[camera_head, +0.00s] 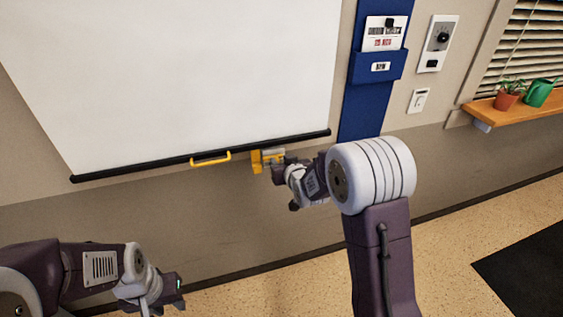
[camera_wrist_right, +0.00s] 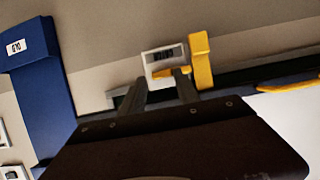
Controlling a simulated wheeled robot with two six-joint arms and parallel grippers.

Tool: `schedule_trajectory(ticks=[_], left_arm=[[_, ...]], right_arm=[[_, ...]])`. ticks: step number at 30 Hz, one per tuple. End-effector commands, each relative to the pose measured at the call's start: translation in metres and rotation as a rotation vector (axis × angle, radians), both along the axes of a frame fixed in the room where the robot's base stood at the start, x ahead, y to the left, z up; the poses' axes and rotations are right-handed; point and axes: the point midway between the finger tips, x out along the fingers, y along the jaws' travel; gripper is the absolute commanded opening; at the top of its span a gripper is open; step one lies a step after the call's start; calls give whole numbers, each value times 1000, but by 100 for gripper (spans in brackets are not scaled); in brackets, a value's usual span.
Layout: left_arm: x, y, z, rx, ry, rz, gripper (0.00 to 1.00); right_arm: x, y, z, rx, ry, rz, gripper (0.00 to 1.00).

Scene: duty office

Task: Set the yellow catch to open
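The yellow catch (camera_head: 257,162) is on the wall at the lower edge of the white screen, right of the screen's yellow pull handle (camera_head: 211,159). In the right wrist view the catch shows as an upright yellow block (camera_wrist_right: 201,60) beside a pale label plate, with a small yellow piece under the plate. My right gripper (camera_head: 279,167) is close to the catch, on its right side. In the wrist view its two fingers (camera_wrist_right: 160,85) stand apart below the plate; contact is unclear. My left gripper (camera_head: 168,293) is low at the left, away from the catch; its fingers are unclear.
The white screen (camera_head: 180,70) hangs on the wall with a black bottom bar (camera_head: 120,171). A blue panel with a pocket (camera_head: 375,68), a wall dial (camera_head: 438,42) and a switch (camera_head: 418,101) are to the right.

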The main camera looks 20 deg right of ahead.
Motion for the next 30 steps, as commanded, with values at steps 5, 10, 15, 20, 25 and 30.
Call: schedule_trajectory(ticks=[5,10,15,20,25,30], left_arm=[[0,0,-1,0,0,0,36],[0,0,-3,0,0,0,36],[0,0,-4,0,0,0,36],[0,0,-4,0,0,0,36],[0,0,-4,0,0,0,36],[0,0,-4,0,0,0,36]], right_arm=[[-6,0,2,-1,1,1,38],[-34,-3,14,2,-2,-1,38],[-67,-6,27,3,-3,-1,38],[-83,-7,34,4,-2,-2,38],[-85,-8,34,4,0,-2,38],[-85,-7,34,4,0,-2,38]])
